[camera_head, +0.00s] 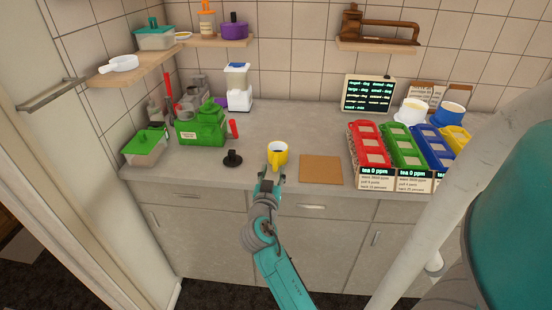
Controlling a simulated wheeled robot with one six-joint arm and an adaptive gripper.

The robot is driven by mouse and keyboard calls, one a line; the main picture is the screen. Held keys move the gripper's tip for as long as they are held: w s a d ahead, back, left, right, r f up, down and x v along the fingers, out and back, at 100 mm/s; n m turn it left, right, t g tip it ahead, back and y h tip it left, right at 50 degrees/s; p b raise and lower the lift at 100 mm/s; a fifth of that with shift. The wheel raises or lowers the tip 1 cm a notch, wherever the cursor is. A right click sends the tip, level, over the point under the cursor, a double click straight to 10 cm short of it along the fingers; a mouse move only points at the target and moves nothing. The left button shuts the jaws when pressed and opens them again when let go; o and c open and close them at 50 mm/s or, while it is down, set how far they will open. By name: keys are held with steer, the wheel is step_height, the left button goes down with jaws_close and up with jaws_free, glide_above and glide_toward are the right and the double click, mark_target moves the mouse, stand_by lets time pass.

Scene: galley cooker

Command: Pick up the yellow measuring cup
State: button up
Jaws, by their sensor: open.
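The yellow measuring cup (278,154) stands upright near the front edge of the grey worktop, a little left of a brown square board. The gripper and wrist hide some of the cup's base.
The brown board (321,170) lies flat to the right. Further right are red (365,132) and green (398,135) bins. A black knobbed object (233,159), a green machine (203,126) and a green-lidded container (145,147) stand left. Worktop behind the cup is clear.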

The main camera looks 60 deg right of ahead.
mark_target(274, 165)
steer(key=shift+f+x, duration=0.2)
steer(key=shift+x, duration=0.85)
steer(key=shift+f+x, duration=0.2)
steer(key=shift+x, duration=0.85)
steer(key=shift+f+x, duration=0.25)
steer(key=shift+x, duration=0.8)
steer(key=shift+w, duration=0.1)
jaws_close()
